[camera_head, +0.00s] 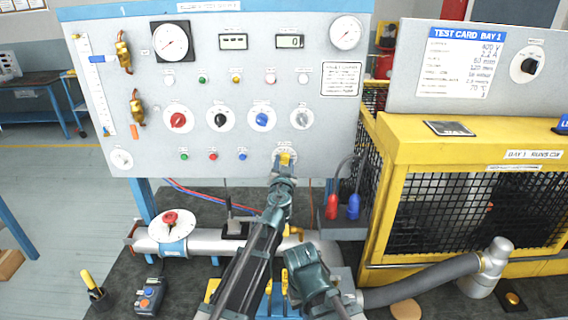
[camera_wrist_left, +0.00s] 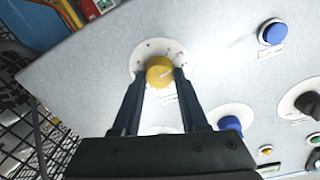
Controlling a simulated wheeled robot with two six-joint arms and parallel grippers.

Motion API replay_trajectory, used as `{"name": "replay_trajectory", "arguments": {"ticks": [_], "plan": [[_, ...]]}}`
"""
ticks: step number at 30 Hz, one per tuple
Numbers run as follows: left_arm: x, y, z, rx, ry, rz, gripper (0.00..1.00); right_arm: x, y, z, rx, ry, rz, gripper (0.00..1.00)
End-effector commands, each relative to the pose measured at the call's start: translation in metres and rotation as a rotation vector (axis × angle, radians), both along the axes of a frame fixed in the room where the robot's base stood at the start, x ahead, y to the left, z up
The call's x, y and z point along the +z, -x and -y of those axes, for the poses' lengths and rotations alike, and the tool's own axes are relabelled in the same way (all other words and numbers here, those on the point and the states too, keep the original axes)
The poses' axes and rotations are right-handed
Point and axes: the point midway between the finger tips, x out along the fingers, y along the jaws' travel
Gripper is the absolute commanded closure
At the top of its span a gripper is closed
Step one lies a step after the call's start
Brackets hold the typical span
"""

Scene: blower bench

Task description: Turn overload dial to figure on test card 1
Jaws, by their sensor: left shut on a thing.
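The yellow dial (camera_head: 285,158) sits at the lower right of the grey panel on a white round scale; its label is too small to read. It also shows in the left wrist view (camera_wrist_left: 160,72), with a pale pointer line toward upper right there. My left gripper (camera_wrist_left: 160,76) is shut on this dial, one finger on each side. In the head view the left gripper (camera_head: 284,164) hides part of the scale. The test card for bay 1 (camera_head: 462,62) shows small printed figures, one seemingly 2.2 A. My right gripper (camera_head: 308,270) hangs low over the bench; its fingers are unclear.
Red (camera_head: 178,119), black (camera_head: 220,119) and blue (camera_head: 262,119) knobs stand above the dial. A yellow mesh-sided cage (camera_head: 450,215) is close on the right. Red and blue plugs (camera_head: 353,206) are below right.

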Motion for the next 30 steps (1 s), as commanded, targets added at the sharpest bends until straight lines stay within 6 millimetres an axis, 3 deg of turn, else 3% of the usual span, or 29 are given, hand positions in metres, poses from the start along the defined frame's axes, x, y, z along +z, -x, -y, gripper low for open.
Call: {"name": "replay_trajectory", "arguments": {"ticks": [30], "plan": [[-0.0002, 0.001, 0.0031, -0.002, -0.93, 0.001, 1.0, 0.0084, 0.0, 0.0, 0.0, 0.0, 0.0, 1.0]]}}
